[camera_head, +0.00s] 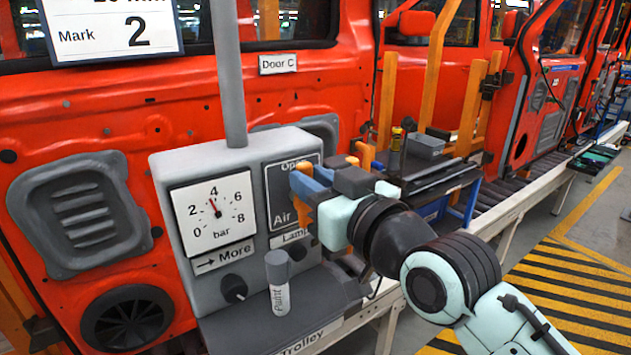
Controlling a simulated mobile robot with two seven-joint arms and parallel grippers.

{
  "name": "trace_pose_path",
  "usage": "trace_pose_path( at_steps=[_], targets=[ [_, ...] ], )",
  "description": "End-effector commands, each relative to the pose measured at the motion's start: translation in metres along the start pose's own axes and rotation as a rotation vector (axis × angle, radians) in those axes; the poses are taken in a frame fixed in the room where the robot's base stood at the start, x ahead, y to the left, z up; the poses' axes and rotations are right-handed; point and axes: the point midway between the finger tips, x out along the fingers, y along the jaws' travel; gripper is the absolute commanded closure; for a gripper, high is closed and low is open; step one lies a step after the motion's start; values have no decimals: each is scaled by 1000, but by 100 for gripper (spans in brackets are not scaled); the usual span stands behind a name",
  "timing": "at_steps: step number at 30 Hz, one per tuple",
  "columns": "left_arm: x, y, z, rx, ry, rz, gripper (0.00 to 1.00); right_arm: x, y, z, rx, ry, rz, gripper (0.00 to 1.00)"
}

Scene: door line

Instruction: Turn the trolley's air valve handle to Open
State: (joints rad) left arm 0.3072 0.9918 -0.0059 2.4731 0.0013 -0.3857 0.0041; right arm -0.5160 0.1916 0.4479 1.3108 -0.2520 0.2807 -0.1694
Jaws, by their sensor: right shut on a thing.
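The grey trolley box (160,180) carries the air valve on a dark plate (280,205) with "Open" partly showing at the top and "Air" at the lower left. A blue piece (309,184), which seems to be the valve handle, shows in front of the plate. My right gripper (326,183) is shut on it, with orange finger parts beside it. The gripper and wrist cover most of the handle and the right part of the plate, so the handle's exact angle cannot be told. My left gripper is not in view.
Left of the valve is a pressure gauge (213,212), its needle near 4 bar. Below are a black knob (233,288) by "More" and a grey tube marked "Paint" (279,285). A pole (229,80) rises from the box. Red door panels (115,110) stand behind; striped floor (565,285) lies right.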

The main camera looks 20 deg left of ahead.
Motion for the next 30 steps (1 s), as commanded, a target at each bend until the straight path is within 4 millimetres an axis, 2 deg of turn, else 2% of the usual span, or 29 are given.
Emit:
trace_pose_path(
  at_steps=[7,8,9,10,21,26,30],
  targets=[
    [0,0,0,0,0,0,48,0,0,-1,-6,3,0,100],
    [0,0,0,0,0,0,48,0,0,-1,-6,3,0,67],
    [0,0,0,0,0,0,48,0,0,-1,-5,2,0,54],
    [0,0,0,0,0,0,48,0,0,-1,-5,2,0,51],
    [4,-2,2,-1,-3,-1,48,-6,1,0,0,1,2,51],
    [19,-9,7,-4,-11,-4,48,-32,1,2,-1,2,5,51],
    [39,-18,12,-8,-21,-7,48,-65,1,4,-2,4,6,51]
  ],
)
